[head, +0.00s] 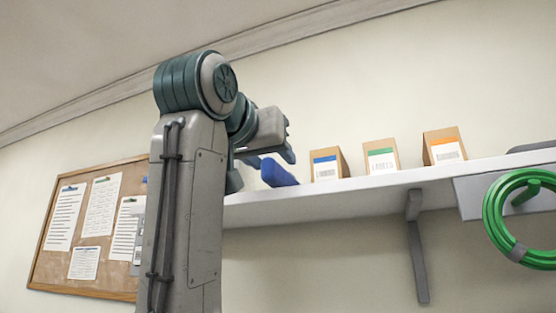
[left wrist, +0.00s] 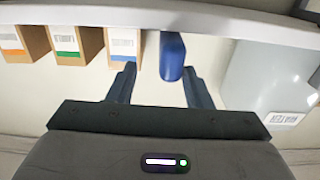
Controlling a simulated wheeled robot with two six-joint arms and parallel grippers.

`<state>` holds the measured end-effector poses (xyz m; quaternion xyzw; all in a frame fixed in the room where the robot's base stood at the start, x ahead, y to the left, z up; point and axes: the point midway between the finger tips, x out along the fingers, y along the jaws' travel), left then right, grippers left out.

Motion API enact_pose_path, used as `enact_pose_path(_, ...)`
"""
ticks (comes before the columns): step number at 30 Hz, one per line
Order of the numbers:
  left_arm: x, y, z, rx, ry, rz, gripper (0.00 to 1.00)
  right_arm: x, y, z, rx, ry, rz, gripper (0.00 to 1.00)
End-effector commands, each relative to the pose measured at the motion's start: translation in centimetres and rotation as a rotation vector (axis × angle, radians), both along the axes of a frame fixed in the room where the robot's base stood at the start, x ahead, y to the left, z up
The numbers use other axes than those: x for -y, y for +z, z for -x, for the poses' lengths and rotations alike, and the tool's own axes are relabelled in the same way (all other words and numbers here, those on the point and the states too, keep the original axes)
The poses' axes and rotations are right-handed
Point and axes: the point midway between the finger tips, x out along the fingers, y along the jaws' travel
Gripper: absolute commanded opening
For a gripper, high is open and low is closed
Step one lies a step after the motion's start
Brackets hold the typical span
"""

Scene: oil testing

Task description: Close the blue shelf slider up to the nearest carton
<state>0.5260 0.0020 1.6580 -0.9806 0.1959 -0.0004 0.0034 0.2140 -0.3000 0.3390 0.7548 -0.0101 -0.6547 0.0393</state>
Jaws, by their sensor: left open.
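The blue slider (head: 279,174) sits on the shelf (head: 350,187) left of the cartons in the head view. It also shows in the left wrist view (left wrist: 172,57). The nearest carton is brown with a blue-striped label (head: 325,169); it shows in the left wrist view too (left wrist: 124,43). A gap separates slider and carton. My left gripper (head: 272,153) is at the slider. In the left wrist view its open fingers (left wrist: 160,88) stand either side of the slider, with the right finger closer to it. Contact cannot be told. My right gripper is not in view.
A green-label carton (head: 381,160) and an orange-label carton (head: 444,149) stand farther right. A green coil (head: 493,222) hangs at the shelf's right. A grey panel (left wrist: 262,78) is right of the slider in the left wrist view. A notice board (head: 84,275) hangs left.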

Motion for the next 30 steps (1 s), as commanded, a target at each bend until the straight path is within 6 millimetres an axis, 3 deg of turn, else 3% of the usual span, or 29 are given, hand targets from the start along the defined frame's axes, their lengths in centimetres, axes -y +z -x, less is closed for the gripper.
enact_pose_path(3,0.7,0.1,-1.9,-0.004,0.002,-0.001,0.45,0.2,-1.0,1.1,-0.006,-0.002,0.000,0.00)
enact_pose_path(9,1.5,0.1,-3.7,-0.002,0.000,-0.001,0.45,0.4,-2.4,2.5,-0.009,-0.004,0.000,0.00)
enact_pose_path(21,1.7,0.0,-4.3,0.000,0.002,0.000,0.45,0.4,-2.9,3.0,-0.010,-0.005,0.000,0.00)
enact_pose_path(22,1.7,0.0,-4.3,0.000,0.002,0.000,0.43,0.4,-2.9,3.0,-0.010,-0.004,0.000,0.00)
enact_pose_path(28,1.7,0.0,-4.3,0.000,0.002,0.000,0.04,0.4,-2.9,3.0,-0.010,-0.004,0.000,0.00)
enact_pose_path(30,1.7,0.0,-4.3,0.000,0.001,0.000,0.00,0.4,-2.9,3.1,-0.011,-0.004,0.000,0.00)
